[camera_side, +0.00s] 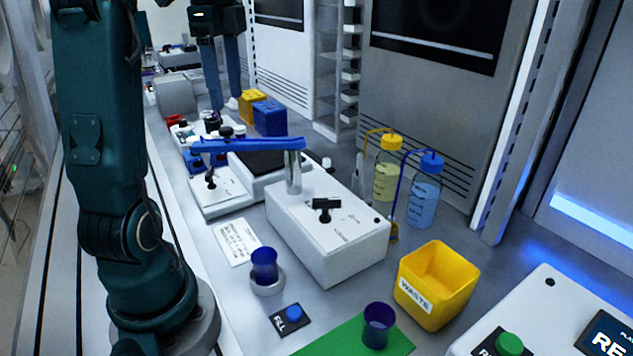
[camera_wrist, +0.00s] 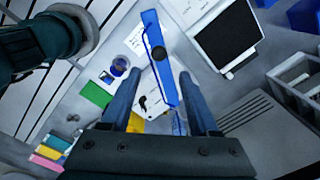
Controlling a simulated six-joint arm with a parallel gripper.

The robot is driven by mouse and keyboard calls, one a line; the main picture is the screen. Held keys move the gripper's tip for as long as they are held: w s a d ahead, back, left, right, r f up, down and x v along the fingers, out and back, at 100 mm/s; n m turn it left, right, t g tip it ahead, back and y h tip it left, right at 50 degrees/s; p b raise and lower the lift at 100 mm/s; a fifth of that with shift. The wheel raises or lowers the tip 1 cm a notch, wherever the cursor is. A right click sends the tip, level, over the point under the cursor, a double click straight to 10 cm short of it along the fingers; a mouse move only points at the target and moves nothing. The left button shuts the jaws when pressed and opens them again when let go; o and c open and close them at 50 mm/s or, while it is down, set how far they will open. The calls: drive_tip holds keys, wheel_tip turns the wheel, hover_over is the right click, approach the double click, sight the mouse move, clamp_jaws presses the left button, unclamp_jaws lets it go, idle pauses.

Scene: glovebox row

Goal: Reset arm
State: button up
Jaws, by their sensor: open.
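My gripper (camera_side: 226,100) hangs at the upper middle of the side view, its two dark blue fingers pointing down, apart and empty. In the wrist view, the fingers (camera_wrist: 160,78) are spread on either side of a long blue bar (camera_wrist: 155,45), which lies well below them. In the side view, the blue bar (camera_side: 250,145) sits level on a clear post (camera_side: 293,172) rising from a white box (camera_side: 325,235). The bar extends left from the post, over a white device (camera_side: 215,190). The gripper is behind and above the bar, not touching it.
A blue cup (camera_side: 264,265) stands in a white ring holder; another blue cup (camera_side: 379,325) stands on a green mat (camera_side: 335,340). A yellow waste bin (camera_side: 432,290), yellow and blue wash bottles (camera_side: 388,170) and yellow and blue boxes (camera_side: 269,117) stand nearby. A panelled wall borders the right side.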

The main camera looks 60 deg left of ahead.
drive_tip(key=d+m+t, duration=0.1)
drive_tip(key=d+t, duration=0.1)
drive_tip(key=d, duration=1.2)
drive_tip(key=s+d+f+n+t, duration=0.3)
drive_tip(key=d+f+n, duration=0.3)
drive_tip(key=f+n, duration=0.4)
drive_tip(key=shift+d+f+n, duration=0.2)
drive_tip(key=shift+n, duration=0.2)
